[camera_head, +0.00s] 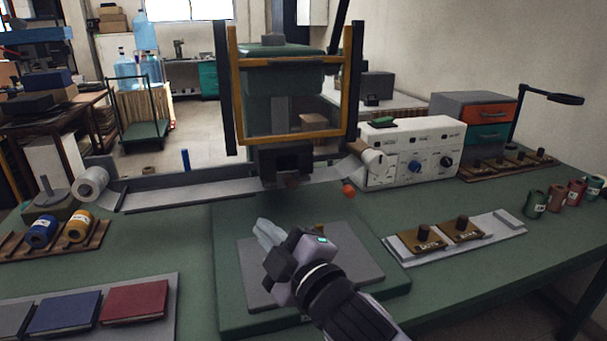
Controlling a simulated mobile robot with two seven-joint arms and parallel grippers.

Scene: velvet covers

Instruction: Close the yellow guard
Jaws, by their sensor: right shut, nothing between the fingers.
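The yellow guard (292,138) is a yellow-framed clear panel on the press. It hangs between two dark upright posts, raised, with its lower bar well above the grey plate (353,262) on the green base. The dark press head (283,160) shows just below the guard's lower bar. My right gripper (267,232) is shut and empty, over the left part of the grey plate, below and in front of the guard and apart from it. My left gripper is not in view.
A white control box (413,152) with knobs stands right of the press. A small orange ball-shaped knob (348,190) sits near the press. A tray with two brown blocks (500,225) lies at right. Books (133,301) and thread spools (78,227) are at left.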

